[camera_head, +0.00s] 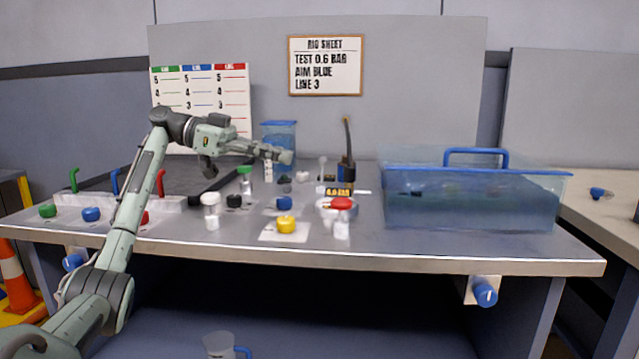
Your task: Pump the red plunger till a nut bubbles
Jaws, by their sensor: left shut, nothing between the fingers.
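The red plunger (341,203) is a red cap on a pale, clear cylinder. It stands near the front middle of the bench, left of the water tank (470,222). The clear tank has a blue rim and handle and holds bluish water. Small dark shapes show in the water, but I cannot tell whether they are nuts, and I see no clear bubbles. My left gripper (285,156) is shut and empty, above the bench, behind and left of the red plunger and apart from it. My right gripper is out of view.
The rig sheet (326,66) hangs on the panel. The bench front right is clear.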

